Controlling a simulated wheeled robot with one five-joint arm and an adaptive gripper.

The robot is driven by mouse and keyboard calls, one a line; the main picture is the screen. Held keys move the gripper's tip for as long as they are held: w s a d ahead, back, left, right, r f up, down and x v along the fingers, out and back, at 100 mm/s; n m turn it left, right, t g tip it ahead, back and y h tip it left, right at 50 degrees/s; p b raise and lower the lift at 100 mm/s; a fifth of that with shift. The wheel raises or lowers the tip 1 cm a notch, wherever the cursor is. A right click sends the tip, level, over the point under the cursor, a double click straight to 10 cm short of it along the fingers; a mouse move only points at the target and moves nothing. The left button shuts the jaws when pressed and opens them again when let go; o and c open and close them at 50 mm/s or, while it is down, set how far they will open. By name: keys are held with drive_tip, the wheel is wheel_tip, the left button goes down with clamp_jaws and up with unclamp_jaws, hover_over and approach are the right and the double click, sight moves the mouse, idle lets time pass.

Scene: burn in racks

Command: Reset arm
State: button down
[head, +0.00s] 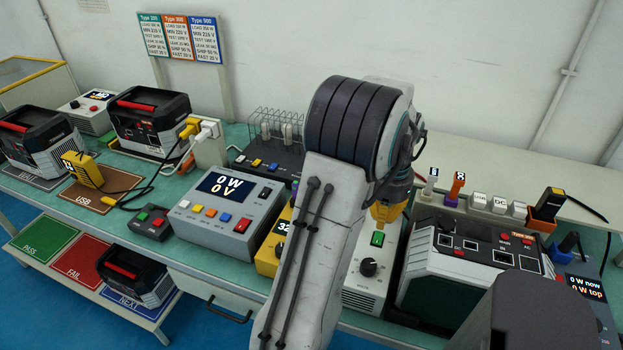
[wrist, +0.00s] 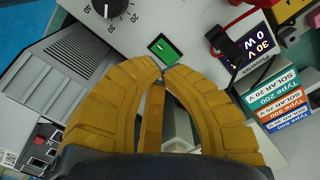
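My gripper (head: 388,208) has yellow fingers and hangs over the white device with a knob and a green switch, right of centre in the head view. In the wrist view my gripper (wrist: 162,70) has its two fingertips together, with nothing seen held at the tips. The green switch (wrist: 162,48) lies just beyond the fingertips in that view; whether they touch it I cannot tell. It also shows in the head view (head: 377,238). The black knob (head: 369,267) is below the switch. My raised arm hides part of the bench behind it.
A grey meter (head: 228,212) reading 0 W and 0 V stands left of my arm. A large power station (head: 478,248) lies on the right. More black power stations (head: 150,118) stand at the left. A lower shelf carries green PASS (head: 42,238) and red FAIL (head: 82,262) mats.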

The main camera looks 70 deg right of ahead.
sight(364, 263)
idle(0.4)
drive_tip(key=shift+d+n, duration=0.1)
drive_tip(key=shift+n, duration=0.6)
drive_tip(key=shift+n+y, duration=0.6)
drive_tip(key=shift+n, duration=0.1)
drive_tip(key=a+f, duration=0.1)
drive_tip(key=a, duration=0.2)
drive_tip(key=a+f, duration=0.1)
drive_tip(key=shift+w+a+f, duration=0.15)
drive_tip(key=shift+f, duration=0.15)
drive_tip(key=a, duration=0.3)
drive_tip(key=shift+w+a+n, duration=0.3)
drive_tip(key=shift+a+n, duration=0.1)
drive_tip(key=w+a+r+n+t, duration=0.1)
drive_tip(key=w+a+r+n, duration=0.2)
drive_tip(key=w+a+n, duration=0.3)
drive_tip(key=w+a+r+n+t, duration=0.1)
drive_tip(key=w+a+r+n, duration=0.3)
drive_tip(key=a, duration=1.1)
drive_tip(key=w+a+r+n+t+h, duration=0.1)
drive_tip(key=w+a+r+n, duration=0.3)
drive_tip(key=w+a+n, duration=0.5)
drive_tip(key=shift+w+a+r+t, duration=0.25)
drive_tip(key=shift+w+a+t, duration=0.2)
drive_tip(key=shift+a, duration=0.4)
